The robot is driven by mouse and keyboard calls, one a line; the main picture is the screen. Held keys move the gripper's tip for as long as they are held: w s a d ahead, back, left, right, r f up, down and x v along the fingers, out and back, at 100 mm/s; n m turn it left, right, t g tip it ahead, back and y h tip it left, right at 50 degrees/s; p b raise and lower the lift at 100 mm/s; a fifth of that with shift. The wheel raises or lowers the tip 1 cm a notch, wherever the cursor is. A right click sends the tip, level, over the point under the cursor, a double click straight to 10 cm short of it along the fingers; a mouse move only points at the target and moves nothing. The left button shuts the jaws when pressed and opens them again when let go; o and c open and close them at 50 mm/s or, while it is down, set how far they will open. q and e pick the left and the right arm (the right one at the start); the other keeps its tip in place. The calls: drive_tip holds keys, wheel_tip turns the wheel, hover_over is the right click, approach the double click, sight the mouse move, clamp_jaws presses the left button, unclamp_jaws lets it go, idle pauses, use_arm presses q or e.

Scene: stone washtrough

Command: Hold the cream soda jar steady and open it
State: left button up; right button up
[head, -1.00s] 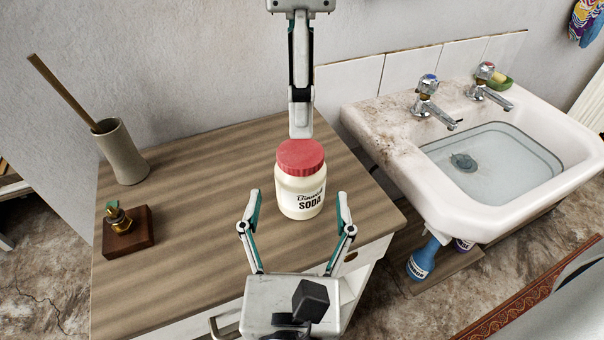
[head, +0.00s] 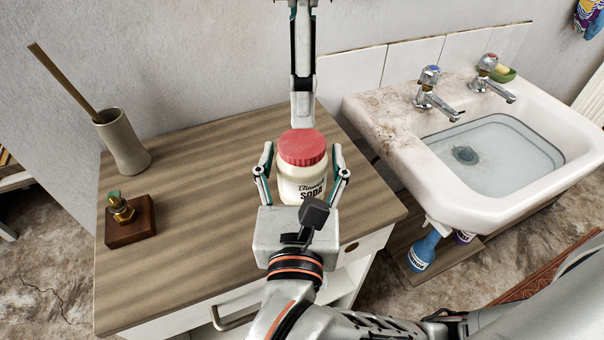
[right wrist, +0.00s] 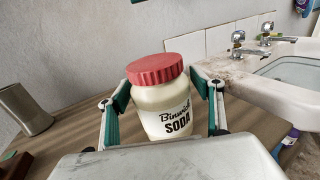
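The cream soda jar (head: 302,184) stands upright on the wooden top, its red ribbed lid (head: 302,148) on and its label towards me. It also shows in the right wrist view (right wrist: 163,122). My right gripper (head: 302,150) is open around it from the near side, one finger on each side of the body below the lid. Narrow gaps seem to remain; touch is unclear. My left gripper (head: 302,112) points down from above, just behind the lid. Its fingers are seen edge-on, so their opening is hidden.
A wooden block with a small brass-and-green item (head: 122,208) and a beige brush holder (head: 123,143) stand at the left. The washbasin (head: 470,190) with two taps is at the right. The top's left-middle part is clear.

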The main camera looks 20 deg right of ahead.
sight(302, 142)
clamp_jaws()
use_arm(q)
drive_tip(key=m, duration=1.3)
drive_tip(key=shift+f, duration=4.05)
